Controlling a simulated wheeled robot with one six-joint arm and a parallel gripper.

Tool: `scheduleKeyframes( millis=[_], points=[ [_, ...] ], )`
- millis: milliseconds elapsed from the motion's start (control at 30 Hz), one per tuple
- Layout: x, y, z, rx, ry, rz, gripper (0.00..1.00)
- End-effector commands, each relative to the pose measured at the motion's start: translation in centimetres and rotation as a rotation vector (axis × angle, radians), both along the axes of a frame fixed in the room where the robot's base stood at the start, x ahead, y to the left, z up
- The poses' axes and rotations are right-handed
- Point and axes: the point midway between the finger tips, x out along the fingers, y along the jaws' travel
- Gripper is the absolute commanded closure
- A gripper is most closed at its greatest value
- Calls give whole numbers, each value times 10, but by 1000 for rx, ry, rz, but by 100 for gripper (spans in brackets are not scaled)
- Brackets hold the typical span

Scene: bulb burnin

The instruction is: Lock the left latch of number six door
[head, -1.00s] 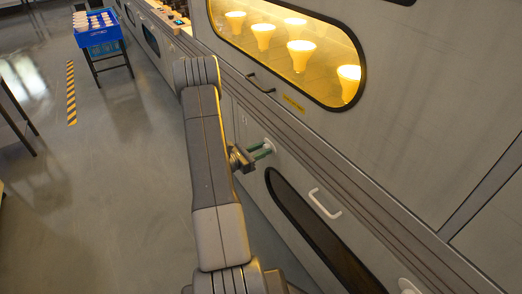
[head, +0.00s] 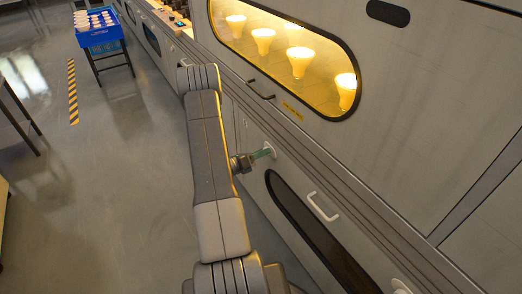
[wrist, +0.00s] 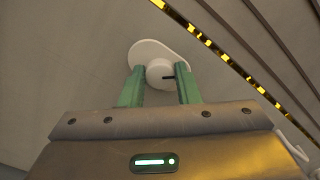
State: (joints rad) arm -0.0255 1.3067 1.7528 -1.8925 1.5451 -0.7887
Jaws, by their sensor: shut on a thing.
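The left latch (wrist: 148,52) is a white rounded plate with a round knob bearing a dark mark, set on the grey door panel. In the wrist view my gripper (wrist: 161,75) has its two green fingers on either side of the knob, shut on it. In the head view my gripper (head: 263,153) reaches the latch (head: 270,149) at the upper left of the lower door (head: 258,162). That door has a dark window (head: 305,230) and a white handle (head: 322,207). The number on the door cannot be read.
Above is a lit window (head: 285,50) with several glowing bulbs and a dark handle (head: 261,91). Another white latch (head: 401,287) shows at the bottom right. A blue crate (head: 100,36) on a stand is far back left.

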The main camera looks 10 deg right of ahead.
Motion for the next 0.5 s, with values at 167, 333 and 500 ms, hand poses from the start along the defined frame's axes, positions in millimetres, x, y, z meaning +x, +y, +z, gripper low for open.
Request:
scheduleKeyframes(
  millis=[167, 333, 500],
  points=[
    [0, 0, 2, -57, 158, 1, 100],
    [1, 0, 1, -112, 310, 1, 100],
    [1, 1, 0, -166, 459, 1, 100]
  ],
)
